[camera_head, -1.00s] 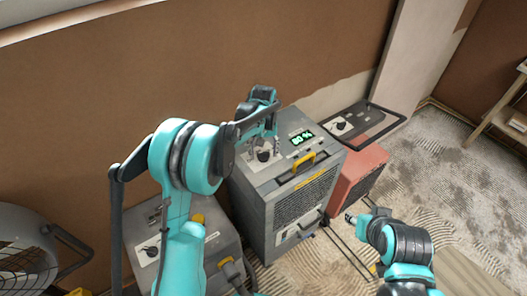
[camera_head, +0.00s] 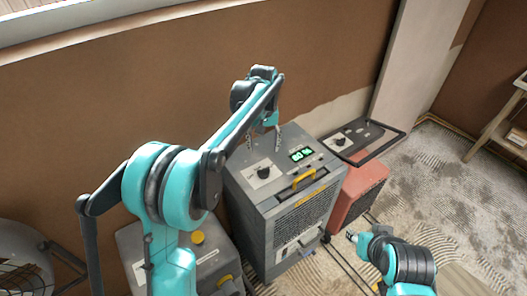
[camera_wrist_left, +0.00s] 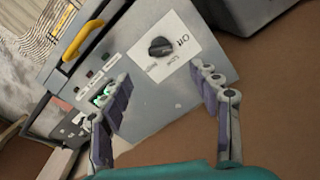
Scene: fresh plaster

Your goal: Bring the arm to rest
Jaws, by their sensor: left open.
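My left gripper (camera_head: 263,140) is open and empty, raised above the top of a grey dehumidifier-like machine (camera_head: 285,215). The black knob (camera_head: 264,172) on the machine's top panel lies below the fingers and apart from them. In the left wrist view the knob (camera_wrist_left: 160,47) sits on a white label reading "Off", beyond the two spread fingertips (camera_wrist_left: 160,85). The machine's green display (camera_head: 301,155) reads what looks like 80 %. My right gripper (camera_head: 352,237) shows small at the lower right, and its jaws are unclear.
A red machine (camera_head: 358,190) with a black handle frame stands right of the grey one. Another grey unit (camera_head: 130,240) stands at left, beside a fan (camera_head: 25,265). A brown wall (camera_head: 120,110) rises behind. A wooden shelf (camera_head: 500,125) is at far right, with rough open floor before it.

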